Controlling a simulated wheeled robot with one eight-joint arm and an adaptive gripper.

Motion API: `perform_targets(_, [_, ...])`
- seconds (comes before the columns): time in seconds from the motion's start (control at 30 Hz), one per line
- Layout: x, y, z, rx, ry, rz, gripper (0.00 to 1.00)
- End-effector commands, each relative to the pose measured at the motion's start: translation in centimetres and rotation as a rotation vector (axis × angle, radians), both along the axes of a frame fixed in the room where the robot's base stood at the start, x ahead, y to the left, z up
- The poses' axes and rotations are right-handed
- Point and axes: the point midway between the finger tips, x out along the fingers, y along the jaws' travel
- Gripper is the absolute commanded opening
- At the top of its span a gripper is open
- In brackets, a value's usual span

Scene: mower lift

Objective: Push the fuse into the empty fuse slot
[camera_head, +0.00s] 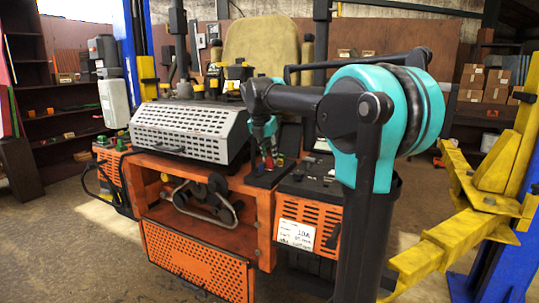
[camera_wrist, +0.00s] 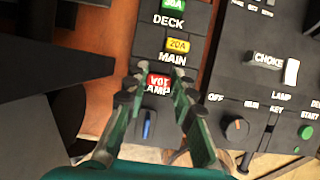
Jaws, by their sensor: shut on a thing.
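The red fuse (camera_wrist: 159,82), with its lettering upside down in the wrist view, is between the two fingertips of my gripper (camera_wrist: 157,90). My gripper is shut on it, over the LAMP position of the black fuse panel (camera_wrist: 150,47). The fuse partly covers the LAMP label. The fuse's underside and the lamp slot are hidden, so I cannot tell how deep it sits. A green fuse (camera_wrist: 174,4) is at DECK and a yellow fuse (camera_wrist: 178,45) at MAIN. In the head view my gripper (camera_head: 267,160) points down at the panel beside the orange mower body.
A black control panel (camera_wrist: 255,80) with a CHOKE switch, an OFF/RUN knob (camera_wrist: 236,128) and a green START button (camera_wrist: 305,132) lies right of the fuses. A slim blue part (camera_wrist: 149,124) shows between my fingers. A white 10A card (camera_head: 303,234) hangs on the orange side. A yellow lift arm (camera_head: 450,240) stands right.

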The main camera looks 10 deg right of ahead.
Motion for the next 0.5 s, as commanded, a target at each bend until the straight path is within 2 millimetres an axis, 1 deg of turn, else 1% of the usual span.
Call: perform_targets(0.5, [0.01, 0.0, -0.93, 0.0, 0.0, 0.0, 0.13])
